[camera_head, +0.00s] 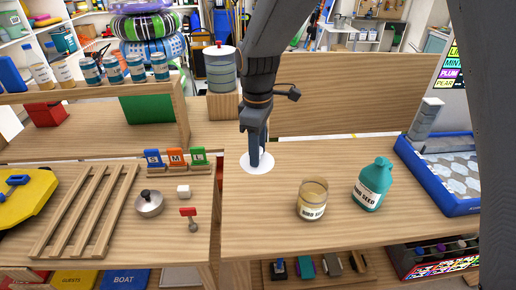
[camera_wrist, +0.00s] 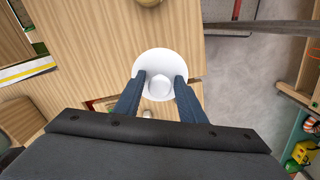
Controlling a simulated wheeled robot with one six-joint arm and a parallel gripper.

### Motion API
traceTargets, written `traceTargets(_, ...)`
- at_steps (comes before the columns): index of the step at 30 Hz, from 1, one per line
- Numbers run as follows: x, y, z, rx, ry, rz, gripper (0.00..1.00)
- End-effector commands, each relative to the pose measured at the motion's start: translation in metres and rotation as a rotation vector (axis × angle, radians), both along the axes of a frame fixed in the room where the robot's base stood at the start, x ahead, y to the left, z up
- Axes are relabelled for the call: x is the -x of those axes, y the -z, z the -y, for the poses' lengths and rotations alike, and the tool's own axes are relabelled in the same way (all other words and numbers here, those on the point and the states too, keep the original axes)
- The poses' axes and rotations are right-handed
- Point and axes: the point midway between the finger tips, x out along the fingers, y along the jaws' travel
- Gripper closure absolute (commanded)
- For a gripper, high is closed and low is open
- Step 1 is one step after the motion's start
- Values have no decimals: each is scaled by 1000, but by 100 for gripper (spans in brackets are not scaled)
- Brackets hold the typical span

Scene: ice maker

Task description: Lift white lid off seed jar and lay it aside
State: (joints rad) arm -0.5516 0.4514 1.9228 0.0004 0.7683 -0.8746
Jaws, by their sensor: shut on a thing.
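The white lid (camera_head: 247,166) is a round disc with a knob, apart from the jar, at the left end of the right-hand wooden counter. My gripper (camera_head: 257,160) points down and is shut on the lid's knob. In the wrist view the white lid (camera_wrist: 159,62) shows with its knob between my two fingers (camera_wrist: 159,82). I cannot tell whether the lid touches the counter or hovers just over it. The glass seed jar (camera_head: 312,201), labelled bird seed, stands upright and open-topped to the right of my gripper. Part of it shows at the wrist view's top edge.
A teal bottle (camera_head: 371,185) stands right of the jar. A blue-rimmed tray (camera_head: 411,165) lies at the far right. Bare counter lies around the jar.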

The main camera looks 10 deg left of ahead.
Motion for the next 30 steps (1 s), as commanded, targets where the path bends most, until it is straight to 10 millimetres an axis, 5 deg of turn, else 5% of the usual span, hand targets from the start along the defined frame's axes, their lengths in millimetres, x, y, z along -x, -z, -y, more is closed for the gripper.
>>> traceTargets(30, -1, 101, 2, 1, 16, -1, 90)
